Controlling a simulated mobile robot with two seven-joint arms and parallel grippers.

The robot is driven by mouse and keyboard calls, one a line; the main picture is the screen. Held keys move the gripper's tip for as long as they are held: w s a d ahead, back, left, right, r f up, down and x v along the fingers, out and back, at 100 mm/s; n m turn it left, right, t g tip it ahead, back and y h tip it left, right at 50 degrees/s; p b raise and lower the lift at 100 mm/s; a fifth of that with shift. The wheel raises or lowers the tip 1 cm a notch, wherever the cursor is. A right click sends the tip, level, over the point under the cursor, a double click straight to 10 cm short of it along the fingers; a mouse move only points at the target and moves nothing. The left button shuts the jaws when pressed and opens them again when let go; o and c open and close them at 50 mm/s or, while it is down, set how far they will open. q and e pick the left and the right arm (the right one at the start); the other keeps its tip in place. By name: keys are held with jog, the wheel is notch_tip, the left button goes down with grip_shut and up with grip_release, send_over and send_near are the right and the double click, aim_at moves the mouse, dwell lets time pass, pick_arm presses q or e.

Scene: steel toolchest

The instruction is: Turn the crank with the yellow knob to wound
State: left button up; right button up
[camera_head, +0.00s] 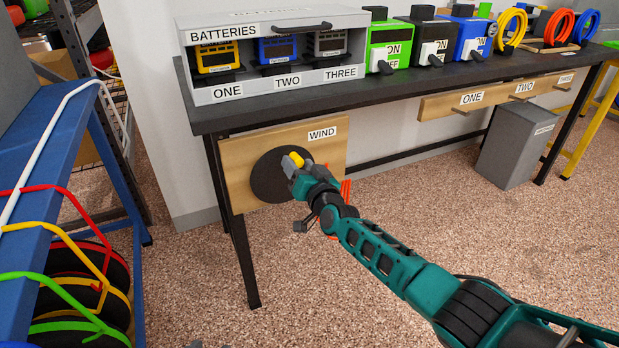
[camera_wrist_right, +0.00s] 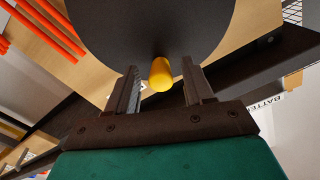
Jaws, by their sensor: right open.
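The crank is a dark round disc (camera_head: 270,180) on a wooden panel (camera_head: 235,150) with a WIND label, under the front of the bench. Its yellow knob (camera_head: 293,161) sticks out near the top right of the disc. My right gripper (camera_head: 292,168) is at the knob, partly covering it in the head view. In the right wrist view the yellow knob (camera_wrist_right: 160,74) stands between the two fingers of the open gripper (camera_wrist_right: 160,85), with gaps on both sides. The dark disc (camera_wrist_right: 155,25) fills the top there. My left gripper is not in view.
Orange strips (camera_head: 345,192) hang at the panel's right side. The black bench top (camera_head: 400,80) carries a battery case (camera_head: 270,22) and several coloured boxes. A grey bin (camera_head: 515,145) stands below right. A blue rack (camera_head: 50,140) with coloured cables is at left. The floor before the panel is clear.

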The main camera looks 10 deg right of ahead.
jog(key=p+v, duration=0.2)
jog(key=v, duration=0.1)
jog(key=p+v, duration=0.2)
jog(key=shift+s+d+r, duration=0.1)
jog(key=shift+d+r, duration=0.05)
jog(key=shift+r, duration=0.1)
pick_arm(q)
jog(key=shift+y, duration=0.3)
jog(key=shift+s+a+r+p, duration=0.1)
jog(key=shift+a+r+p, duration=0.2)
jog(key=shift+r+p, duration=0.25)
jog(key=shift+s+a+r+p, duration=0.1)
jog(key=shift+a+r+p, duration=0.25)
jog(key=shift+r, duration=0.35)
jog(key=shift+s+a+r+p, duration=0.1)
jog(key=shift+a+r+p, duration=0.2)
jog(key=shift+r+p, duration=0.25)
pick_arm(e)
jog(key=v, duration=0.7)
jog(key=shift+f, duration=0.2)
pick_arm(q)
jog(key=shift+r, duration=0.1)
pick_arm(e)
jog(key=shift+s, duration=0.2)
